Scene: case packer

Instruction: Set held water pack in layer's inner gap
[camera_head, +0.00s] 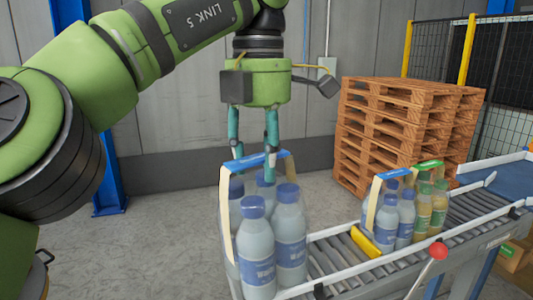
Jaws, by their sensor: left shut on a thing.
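My left gripper (254,152) hangs down at the middle of the view, shut on the blue-and-tan carry strap of a water pack (274,243). The pack has several clear bottles with blue caps and blue labels. It hangs upright in front of the near end of the conveyor, and its lower part is cut by the bottom edge. The fingertips are partly hidden by the strap and bottles. No layer of packs or inner gap can be made out in this view. My right gripper is out of view.
A roller conveyor (330,262) runs to the right with white side rails. A red knob (439,251) stands at the near rail. Stacked wooden pallets (400,130) stand behind.

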